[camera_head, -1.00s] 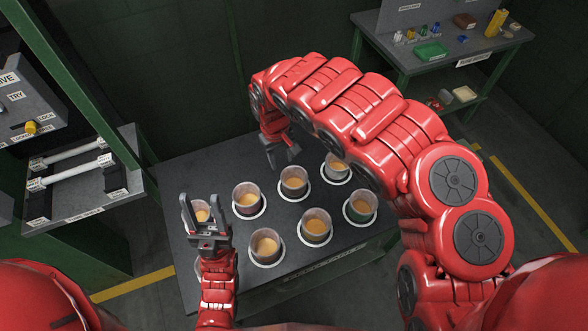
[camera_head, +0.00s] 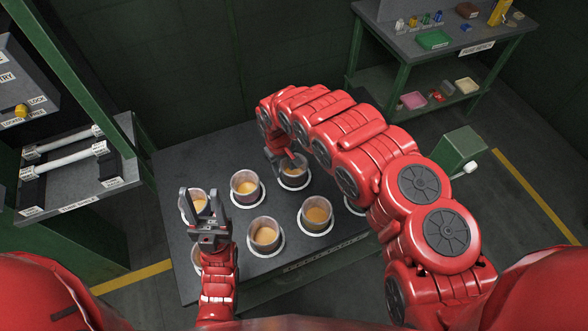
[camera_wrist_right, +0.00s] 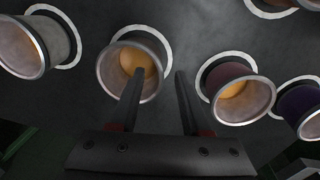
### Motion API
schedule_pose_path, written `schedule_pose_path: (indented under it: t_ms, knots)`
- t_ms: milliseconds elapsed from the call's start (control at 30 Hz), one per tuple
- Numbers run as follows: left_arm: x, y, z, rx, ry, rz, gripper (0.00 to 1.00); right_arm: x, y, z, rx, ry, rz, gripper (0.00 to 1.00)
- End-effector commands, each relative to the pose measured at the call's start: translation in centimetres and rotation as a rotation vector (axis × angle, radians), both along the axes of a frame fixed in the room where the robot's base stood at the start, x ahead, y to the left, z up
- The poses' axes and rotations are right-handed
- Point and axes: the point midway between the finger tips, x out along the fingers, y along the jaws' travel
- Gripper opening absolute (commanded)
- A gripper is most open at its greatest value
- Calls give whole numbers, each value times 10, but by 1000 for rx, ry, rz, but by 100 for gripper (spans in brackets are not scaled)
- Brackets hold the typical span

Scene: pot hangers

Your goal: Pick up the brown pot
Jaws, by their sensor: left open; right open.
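Several round pots with tan contents stand in white rings on the dark table. I cannot tell surely which is the brown one. My right gripper (camera_wrist_right: 158,78) is open and empty between these two; contact is unclear. In the head view it is by the back-middle pot (camera_head: 293,173), partly hidden by the arm. My left gripper (camera_head: 203,194) is open and empty, pointing up before the left pot.
Other pots stand close by: one at mid-left (camera_head: 246,187), one in front (camera_head: 265,236) and one front right (camera_head: 317,213). A purple pot (camera_wrist_right: 300,108) is at the wrist view's right edge.

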Motion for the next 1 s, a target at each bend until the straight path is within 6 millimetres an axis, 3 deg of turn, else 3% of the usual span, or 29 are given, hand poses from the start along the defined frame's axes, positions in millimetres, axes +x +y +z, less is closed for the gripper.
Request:
schedule_pose_path:
  t_ms: [367, 500, 967, 1000]
  knots:
    - [0, 0, 15, 0, 0, 0, 50, 7, 4, -26, 1, 0, -3, 47]
    - [0, 0, 11, 0, 0, 0, 50, 8, 4, -40, 3, -1, -3, 47]
    - [0, 0, 11, 0, 0, 0, 50, 8, 2, -48, 0, 0, -3, 47]
    - [0, 0, 11, 0, 0, 0, 50, 8, 2, -48, 0, 0, -3, 40]
